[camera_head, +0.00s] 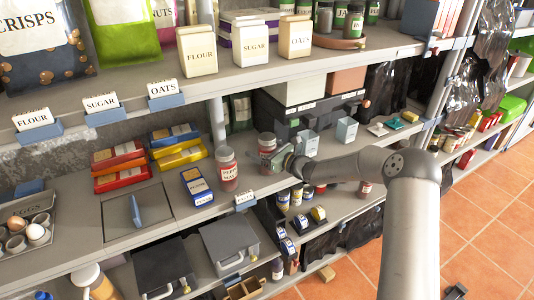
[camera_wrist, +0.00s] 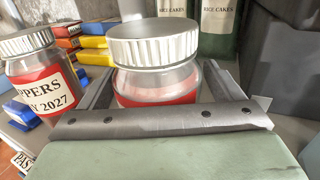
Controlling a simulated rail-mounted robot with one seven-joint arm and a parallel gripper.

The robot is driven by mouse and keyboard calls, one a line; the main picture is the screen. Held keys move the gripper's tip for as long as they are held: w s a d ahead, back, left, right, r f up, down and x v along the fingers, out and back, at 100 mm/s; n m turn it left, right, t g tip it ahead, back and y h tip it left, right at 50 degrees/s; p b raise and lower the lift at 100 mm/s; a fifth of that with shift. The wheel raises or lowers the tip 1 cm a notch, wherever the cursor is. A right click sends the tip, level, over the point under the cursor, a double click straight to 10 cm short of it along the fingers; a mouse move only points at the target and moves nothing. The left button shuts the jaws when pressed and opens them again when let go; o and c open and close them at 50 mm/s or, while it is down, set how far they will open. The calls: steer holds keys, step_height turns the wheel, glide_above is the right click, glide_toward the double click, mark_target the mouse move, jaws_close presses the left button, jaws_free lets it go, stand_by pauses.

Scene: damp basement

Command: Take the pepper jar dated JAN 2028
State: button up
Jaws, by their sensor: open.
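A glass pepper jar (camera_head: 227,170) with a white ridged lid and red label stands on the middle shelf. In the wrist view this jar (camera_wrist: 40,82) reads "PPERS" and "Y 2027". A second jar (camera_head: 267,142) with the same kind of lid stands to its right, partly hidden by my gripper (camera_head: 277,159). In the wrist view the second jar (camera_wrist: 155,62) sits between the two fingers of my gripper (camera_wrist: 160,90), which is open around it. Its red label is mostly hidden behind the gripper's bar, so its date cannot be read.
Blue PENNE boxes (camera_head: 198,187) lie left of the jars, with red boxes (camera_head: 118,165) and yellow boxes (camera_head: 180,153) stacked farther left. A dark box (camera_head: 307,112) stands behind the gripper. Pale small boxes (camera_head: 308,142) stand to its right. The upper shelf (camera_head: 270,70) overhangs.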

steer(key=c, duration=1.4)
steer(key=shift+r, duration=0.1)
steer(key=shift+c, duration=0.4)
steer(key=shift+r, duration=0.1)
